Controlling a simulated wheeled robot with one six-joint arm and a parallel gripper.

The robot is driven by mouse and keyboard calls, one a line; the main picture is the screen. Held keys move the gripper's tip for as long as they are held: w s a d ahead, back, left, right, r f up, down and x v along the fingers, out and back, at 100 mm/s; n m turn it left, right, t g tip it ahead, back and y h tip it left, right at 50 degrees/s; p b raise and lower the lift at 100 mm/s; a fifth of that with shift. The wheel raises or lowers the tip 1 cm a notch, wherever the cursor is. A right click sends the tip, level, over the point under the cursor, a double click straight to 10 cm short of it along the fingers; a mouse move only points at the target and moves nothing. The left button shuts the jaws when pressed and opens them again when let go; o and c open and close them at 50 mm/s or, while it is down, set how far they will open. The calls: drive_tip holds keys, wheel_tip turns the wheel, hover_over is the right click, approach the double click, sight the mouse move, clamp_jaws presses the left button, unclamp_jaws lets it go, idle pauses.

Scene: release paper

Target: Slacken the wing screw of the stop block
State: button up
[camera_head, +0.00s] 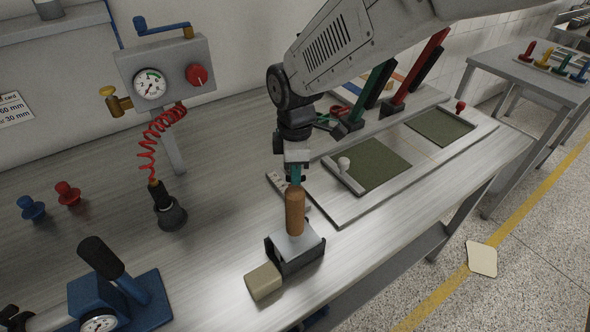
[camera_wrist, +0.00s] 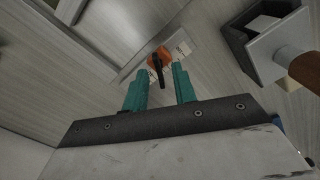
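The stop block (camera_wrist: 160,58) is orange and sits on a pale scale strip in the wrist view. Its black wing screw (camera_wrist: 157,72) stands out as a narrow bar toward the camera. My gripper (camera_head: 295,176) is over the bench in the head view. In the wrist view its two teal fingers (camera_wrist: 160,82) are apart, with the wing screw between their tips and a gap on each side. Nothing is held. How far the tips are above the screw is hard to tell. In the head view the stop block is hidden behind my gripper and a wooden handle.
The wooden handle (camera_head: 295,212) rises close in front of my gripper from a dark holder (camera_head: 300,255). A beige block (camera_head: 263,281) lies beside it. A framed board with green panels (camera_head: 376,168) is to the right. A gauge post with a red hose (camera_head: 165,62) stands left.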

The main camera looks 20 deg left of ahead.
wheel_tip(320, 180, up, 8)
drive_tip(key=shift+f, duration=0.15)
idle(0.3)
drive_tip(key=o, duration=0.8)
drive_tip(key=m, duration=0.3)
drive_tip(key=shift+f, duration=0.1)
drive_tip(key=m, duration=0.5)
drive_tip(key=shift+m, duration=0.4)
drive_tip(key=m, duration=0.5)
drive_tip(key=shift+f, duration=0.1)
drive_tip(key=m, duration=0.3)
drive_tip(key=shift+m, duration=0.4)
drive_tip(key=shift+f, duration=3.95)
